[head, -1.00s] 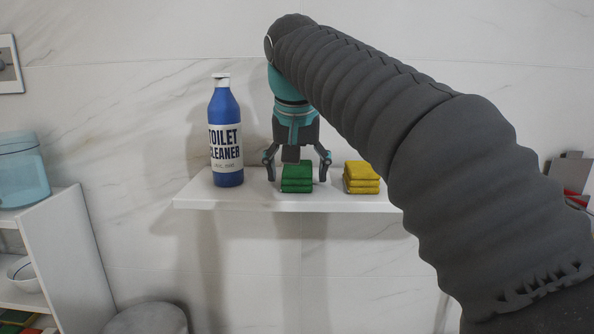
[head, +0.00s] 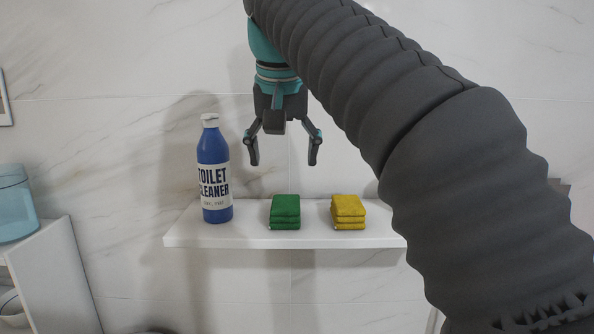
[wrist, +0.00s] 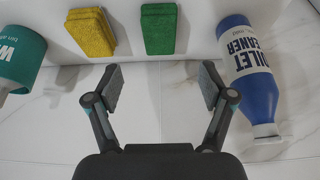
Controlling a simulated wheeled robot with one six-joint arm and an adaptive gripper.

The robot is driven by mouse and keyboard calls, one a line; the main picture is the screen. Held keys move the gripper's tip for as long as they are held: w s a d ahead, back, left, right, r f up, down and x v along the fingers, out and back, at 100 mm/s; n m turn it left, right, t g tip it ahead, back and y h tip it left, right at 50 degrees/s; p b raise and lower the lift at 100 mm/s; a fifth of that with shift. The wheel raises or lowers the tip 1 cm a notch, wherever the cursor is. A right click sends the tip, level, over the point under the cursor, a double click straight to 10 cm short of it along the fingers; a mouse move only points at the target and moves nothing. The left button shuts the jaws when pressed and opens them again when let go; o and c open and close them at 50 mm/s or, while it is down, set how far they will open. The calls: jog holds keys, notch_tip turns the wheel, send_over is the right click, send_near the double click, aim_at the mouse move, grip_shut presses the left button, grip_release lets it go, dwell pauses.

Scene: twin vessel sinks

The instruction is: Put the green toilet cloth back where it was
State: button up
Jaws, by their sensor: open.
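The green toilet cloth (head: 285,211) is a folded stack lying on the white wall shelf (head: 300,242), between the blue bottle and the yellow cloth. It also shows in the wrist view (wrist: 159,29), beyond the fingertips. My gripper (head: 283,163) is open and empty, pointing down above the green cloth with a clear gap. Its two spread fingers also show in the wrist view (wrist: 160,88), with nothing between them.
A blue toilet cleaner bottle (head: 215,180) stands upright left of the green cloth. A folded yellow cloth (head: 348,212) lies to its right. A teal container (wrist: 20,58) shows in the wrist view. A light-blue container (head: 14,205) stands on a white cabinet at far left.

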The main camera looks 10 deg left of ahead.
jog(key=shift+r, duration=0.1)
jog(key=s+d+f+m, duration=0.1)
jog(key=s+d+f, duration=0.1)
jog(key=d+f, duration=0.5)
jog(key=s+d+f, duration=0.2)
jog(key=d+f, duration=0.2)
jog(key=d, duration=0.8)
jog(key=s+d+f, duration=0.3)
jog(key=s+f, duration=0.1)
jog(key=f, duration=0.3)
jog(key=s+d+f+m+t, duration=0.1)
jog(key=s+d+f, duration=0.3)
jog(key=f, duration=0.3)
jog(key=s+d+f+h, duration=0.1)
jog(key=s+d+f, duration=0.3)
jog(key=f, duration=0.3)
jog(key=shift+s+d+m, duration=0.15)
jog(key=shift+s+m, duration=0.15)
jog(key=shift+s, duration=0.2)
